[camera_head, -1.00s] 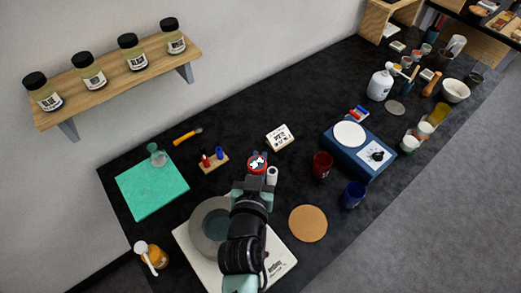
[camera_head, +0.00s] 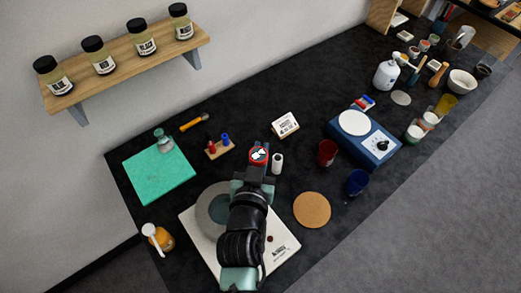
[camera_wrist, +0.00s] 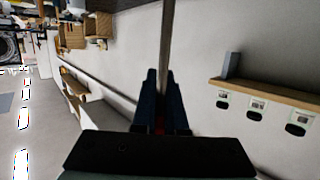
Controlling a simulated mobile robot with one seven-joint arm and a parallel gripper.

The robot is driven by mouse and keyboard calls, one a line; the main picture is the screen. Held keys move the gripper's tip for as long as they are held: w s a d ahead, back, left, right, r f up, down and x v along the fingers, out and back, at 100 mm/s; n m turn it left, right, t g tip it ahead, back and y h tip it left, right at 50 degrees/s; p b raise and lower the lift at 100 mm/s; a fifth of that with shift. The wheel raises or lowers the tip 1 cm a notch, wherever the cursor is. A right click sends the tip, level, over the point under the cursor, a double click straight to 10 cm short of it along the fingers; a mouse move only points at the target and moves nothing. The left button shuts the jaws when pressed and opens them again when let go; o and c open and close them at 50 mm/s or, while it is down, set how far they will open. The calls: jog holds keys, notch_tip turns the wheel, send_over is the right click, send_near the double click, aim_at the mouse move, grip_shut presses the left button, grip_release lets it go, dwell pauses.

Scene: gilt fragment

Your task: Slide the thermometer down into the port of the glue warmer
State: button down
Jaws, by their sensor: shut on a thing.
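The glue warmer (camera_head: 286,246) is a white, flat-bodied unit with a grey round pot (camera_head: 203,216), partly covered by my arm. My gripper (camera_head: 258,168) is at its far edge in the head view, seen from above. The thermometer (camera_head: 259,155) shows a round red-rimmed dial with a white and dark face just beyond the gripper. In the wrist view my gripper's dark fingers (camera_wrist: 161,100) are closed, with a bit of red between them. A thin grey rod, apparently the thermometer's stem (camera_wrist: 166,40), extends beyond them.
A white cylinder (camera_head: 277,163) stands close right of the dial. A red cup (camera_head: 327,153), a blue cup (camera_head: 357,182) and a cork disc (camera_head: 312,210) are to the right. A small wooden stand (camera_head: 220,150) and a green mat (camera_head: 160,178) are to the left.

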notch_tip(320, 180, down, 4)
jog(key=b, duration=0.4)
jog(key=shift+w+f, duration=0.1)
jog(key=shift+f, duration=0.15)
jog(key=shift+b, duration=0.55)
dwell(1.3)
notch_tip(320, 180, down, 10)
jog(key=b, duration=1)
jog(key=shift+w+a, duration=0.15)
dwell(2.8)
jog(key=c, duration=0.9)
grip_release()
